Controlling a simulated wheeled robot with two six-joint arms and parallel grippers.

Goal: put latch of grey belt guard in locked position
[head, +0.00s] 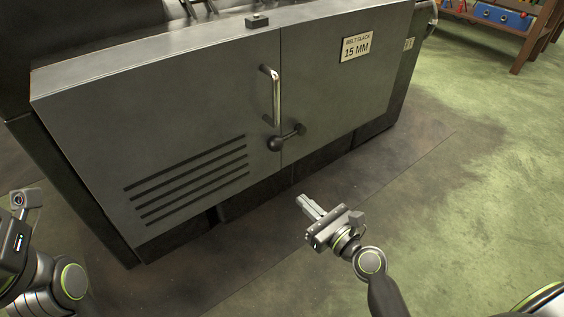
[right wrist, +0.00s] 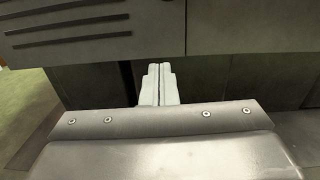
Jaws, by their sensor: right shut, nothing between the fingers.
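The grey belt guard (head: 200,115) fills the left and middle of the head view, its front showing two panels with a seam between them. The latch (head: 287,138), a dark lever with a ball knob at its left end, lies nearly level near the bottom of the seam. My right gripper (head: 302,198) is in front of and below the latch, apart from it, shut and empty. In the right wrist view its closed fingers (right wrist: 158,84) point at the guard's lower edge; the latch is not seen there. My left gripper is not clearly visible; part of my left arm shows at lower left.
A chrome handle (head: 272,95) stands upright just above the latch. A "BELT SLACK 15 MM" sign (head: 356,46) is on the right panel. Vent slots (head: 188,180) are at lower left. A wooden bench (head: 520,35) stands at far right. The green floor (head: 470,200) at right is clear.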

